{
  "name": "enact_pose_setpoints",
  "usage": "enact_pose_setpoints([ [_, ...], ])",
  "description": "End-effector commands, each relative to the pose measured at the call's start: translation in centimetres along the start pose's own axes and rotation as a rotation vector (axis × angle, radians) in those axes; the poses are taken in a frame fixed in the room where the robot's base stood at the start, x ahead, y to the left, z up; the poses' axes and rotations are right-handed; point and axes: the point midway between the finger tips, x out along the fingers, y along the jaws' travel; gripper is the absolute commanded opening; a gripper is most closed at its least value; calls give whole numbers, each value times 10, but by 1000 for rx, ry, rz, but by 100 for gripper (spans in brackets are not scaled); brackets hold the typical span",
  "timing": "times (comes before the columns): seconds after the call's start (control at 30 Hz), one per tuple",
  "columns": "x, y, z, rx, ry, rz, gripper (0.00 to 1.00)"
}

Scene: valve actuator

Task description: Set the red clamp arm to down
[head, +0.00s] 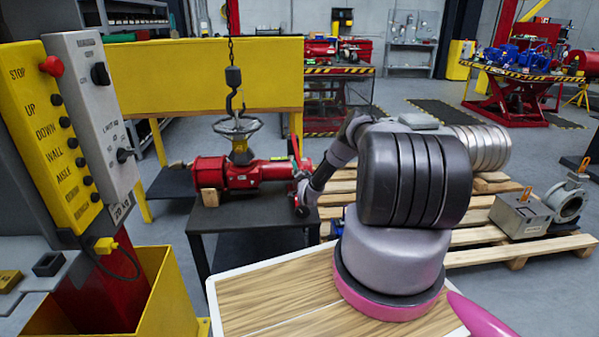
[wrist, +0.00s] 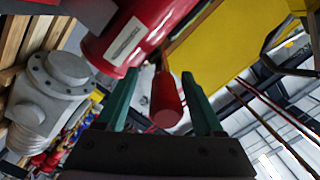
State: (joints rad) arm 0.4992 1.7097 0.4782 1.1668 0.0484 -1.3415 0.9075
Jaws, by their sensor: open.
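In the wrist view, a red rounded bar (wrist: 167,98), probably the same clamp arm, shows between the two green fingers of my gripper (wrist: 160,80). The fingers are open, with gaps visible at the bar's sides. I cannot tell its exact depth between them.
A red body with a white label (wrist: 128,40) is close above the left finger in the wrist view. A chain hook (head: 234,95) hangs over the actuator. A yellow control panel (head: 50,135) stands at left. Pallets (head: 490,235) with metal parts lie at right.

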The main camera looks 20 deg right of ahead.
Motion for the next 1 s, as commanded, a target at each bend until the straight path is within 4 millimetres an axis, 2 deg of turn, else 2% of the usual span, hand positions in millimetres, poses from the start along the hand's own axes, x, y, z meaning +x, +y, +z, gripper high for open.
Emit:
enact_pose_setpoints([
  [0.17, -16, 1, 0, 1, -1, 2, 69],
  [0.4, -63, 2, 0, 3, -2, 4, 69],
  [0.6, -95, 2, 0, 1, -1, 3, 69],
  [0.77, -106, 1, 0, 1, 0, 2, 69],
  [1.0, -108, 1, 0, 0, -1, 1, 69],
])
